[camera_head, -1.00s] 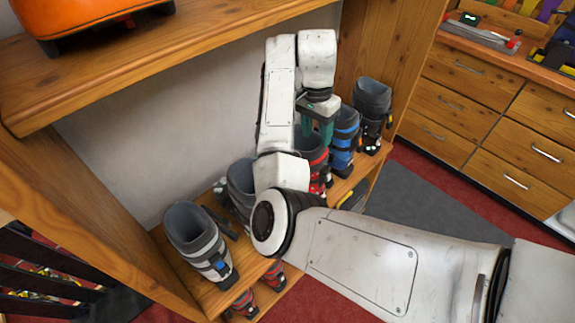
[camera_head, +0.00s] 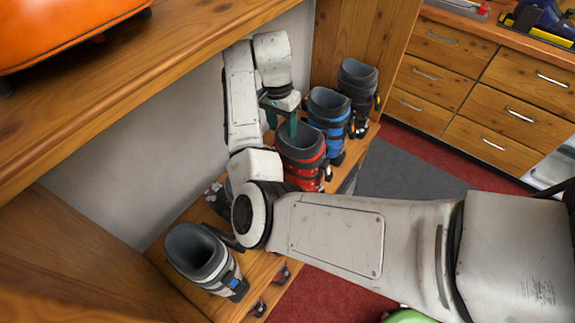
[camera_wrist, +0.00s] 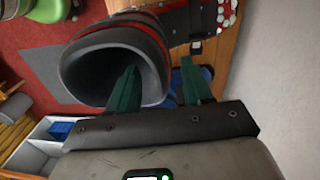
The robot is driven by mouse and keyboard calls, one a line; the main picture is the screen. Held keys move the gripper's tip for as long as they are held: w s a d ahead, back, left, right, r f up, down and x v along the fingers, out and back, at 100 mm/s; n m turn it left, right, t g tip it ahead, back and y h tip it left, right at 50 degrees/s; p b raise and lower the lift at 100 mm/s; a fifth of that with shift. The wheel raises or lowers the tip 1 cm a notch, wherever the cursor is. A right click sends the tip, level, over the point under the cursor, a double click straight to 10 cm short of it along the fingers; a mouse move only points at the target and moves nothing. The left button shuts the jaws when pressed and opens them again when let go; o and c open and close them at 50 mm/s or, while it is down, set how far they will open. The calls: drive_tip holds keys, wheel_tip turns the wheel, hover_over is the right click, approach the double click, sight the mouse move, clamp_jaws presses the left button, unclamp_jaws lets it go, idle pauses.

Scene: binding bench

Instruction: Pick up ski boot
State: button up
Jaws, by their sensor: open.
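Several ski boots stand in a row on the wooden shelf. The red boot (camera_head: 302,160) has a dark grey cuff and sits in the middle. My gripper (camera_head: 281,112) is open, fingers down, at the red boot's back rim by the wall. In the wrist view, the green fingers (camera_wrist: 160,85) straddle the rim of a boot cuff (camera_wrist: 112,62): one over the opening, the other outside. Contact cannot be told. A blue boot (camera_head: 328,112) and a black boot (camera_head: 358,85) stand beyond. A grey-white boot (camera_head: 200,260) stands nearer; another is mostly hidden behind my arm.
An upper wooden shelf (camera_head: 130,75) with an orange object (camera_head: 60,35) overhangs at left. The white wall (camera_head: 150,145) is close behind the boots. A drawer cabinet (camera_head: 480,90) stands at right, across a grey mat (camera_head: 410,165).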

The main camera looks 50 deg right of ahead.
sight(283, 137)
drive_tip(key=shift+s+d+f+p, duration=0.1)
drive_tip(key=shift+f+p, duration=0.1)
drive_tip(key=shift+f, duration=1.15)
drive_tip(key=shift+d+f+p, duration=0.1)
drive_tip(key=shift+f+p, duration=0.1)
drive_tip(key=shift+f, duration=1.15)
drive_tip(key=shift+c, duration=0.4)
clamp_jaws()
drive_tip(key=shift+r, duration=0.1)
